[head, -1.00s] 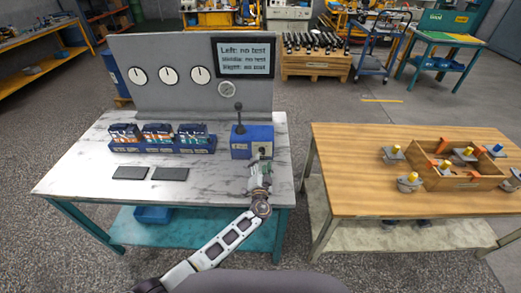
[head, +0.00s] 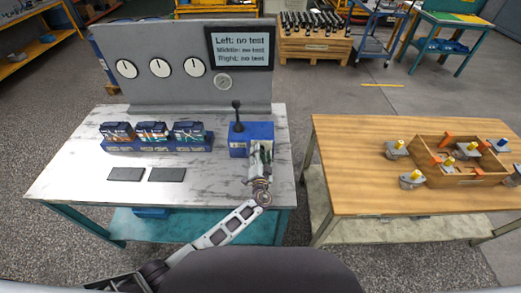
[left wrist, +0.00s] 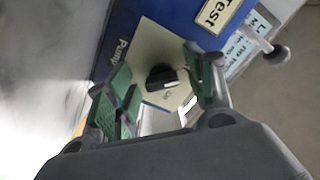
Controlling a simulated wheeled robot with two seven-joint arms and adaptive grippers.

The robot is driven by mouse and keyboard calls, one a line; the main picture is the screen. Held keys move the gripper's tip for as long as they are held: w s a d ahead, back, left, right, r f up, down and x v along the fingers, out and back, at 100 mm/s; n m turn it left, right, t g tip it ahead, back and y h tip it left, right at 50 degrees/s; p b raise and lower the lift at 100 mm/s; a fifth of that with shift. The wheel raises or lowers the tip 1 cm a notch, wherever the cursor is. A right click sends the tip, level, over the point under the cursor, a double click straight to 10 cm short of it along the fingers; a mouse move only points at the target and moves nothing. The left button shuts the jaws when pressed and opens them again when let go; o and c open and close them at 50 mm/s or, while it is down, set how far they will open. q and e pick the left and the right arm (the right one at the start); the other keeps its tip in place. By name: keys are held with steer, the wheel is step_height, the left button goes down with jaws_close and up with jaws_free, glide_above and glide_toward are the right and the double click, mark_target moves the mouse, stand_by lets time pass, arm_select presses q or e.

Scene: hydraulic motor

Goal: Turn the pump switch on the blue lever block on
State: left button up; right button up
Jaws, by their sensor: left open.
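The blue lever block (head: 238,143) stands at the right end of the marble-topped table, with a black lever (head: 237,115) rising from its top. In the left wrist view, the block's blue face (left wrist: 187,20) carries a pale plate marked "Pump" with a black rotary pump switch (left wrist: 161,77). My left gripper (head: 259,153) is at the front of the block. In the left wrist view my left gripper (left wrist: 160,90) is open, its green-padded fingers on either side of the switch. I cannot tell whether they touch it. My right gripper is not in view.
A grey panel (head: 165,90) with dials and a screen (head: 241,48) reading "no test" stands behind. Several motor-like units sit in a blue rack (head: 157,146). Two dark pads (head: 166,174) lie in front. A wooden table (head: 350,150) stands at right.

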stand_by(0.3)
arm_select(q)
steer(key=shift+c, duration=0.8)
steer(key=c, duration=0.9)
steer(key=shift+o, duration=0.2)
